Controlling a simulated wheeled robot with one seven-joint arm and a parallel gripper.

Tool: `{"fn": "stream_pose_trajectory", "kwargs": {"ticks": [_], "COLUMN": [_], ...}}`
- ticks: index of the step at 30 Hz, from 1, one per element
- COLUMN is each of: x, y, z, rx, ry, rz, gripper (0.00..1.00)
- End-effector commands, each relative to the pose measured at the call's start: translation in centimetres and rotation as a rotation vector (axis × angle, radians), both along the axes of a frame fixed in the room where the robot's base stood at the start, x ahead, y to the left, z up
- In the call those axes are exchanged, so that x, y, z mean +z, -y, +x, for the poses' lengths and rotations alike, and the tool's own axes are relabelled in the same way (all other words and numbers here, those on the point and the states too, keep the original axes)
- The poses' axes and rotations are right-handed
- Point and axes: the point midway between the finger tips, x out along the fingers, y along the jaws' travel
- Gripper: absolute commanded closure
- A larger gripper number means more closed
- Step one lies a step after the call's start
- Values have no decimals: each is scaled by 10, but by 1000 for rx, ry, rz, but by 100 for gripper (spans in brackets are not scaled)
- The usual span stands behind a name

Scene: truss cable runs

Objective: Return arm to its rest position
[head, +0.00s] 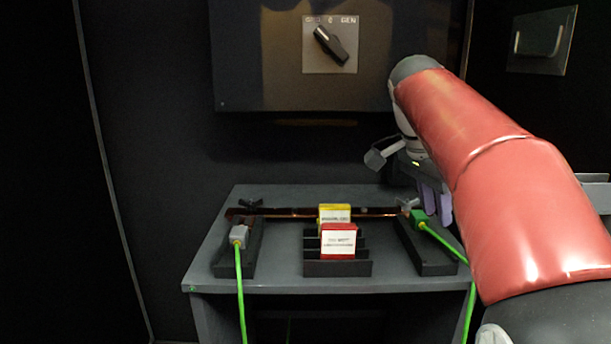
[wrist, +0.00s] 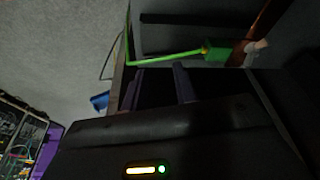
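My red arm reaches in from the right in the head view. My gripper (head: 435,206) points down above the right end of the table, just right of the green connector (head: 418,217). In the wrist view my gripper (wrist: 158,86) shows two fingers apart with nothing between them. The green connector also shows there (wrist: 214,51), beyond the fingertips and apart from them. It sits at the right end of the copper bar (head: 290,213), with a green cable (head: 442,241) running from it. A grey connector (head: 239,234) with a green cable sits at the left end.
The table (head: 300,279) carries a black rack (head: 322,268) with a yellow card (head: 334,212) and a red card (head: 339,240). A panel with a rotary switch (head: 331,45) hangs above, close to my wrist. A blue object (wrist: 98,101) shows at the wrist view's left.

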Motion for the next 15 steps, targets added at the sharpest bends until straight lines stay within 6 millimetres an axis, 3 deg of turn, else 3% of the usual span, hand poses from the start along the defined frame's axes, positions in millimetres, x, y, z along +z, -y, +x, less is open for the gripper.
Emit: {"fn": "stream_pose_trajectory", "kwargs": {"ticks": [8, 15], "x": [-30, -99], "y": [-6, -34], "z": [-49, -124], "rx": [349, 831], "ry": [17, 83], "rz": [54, 41], "gripper": [71, 71]}}
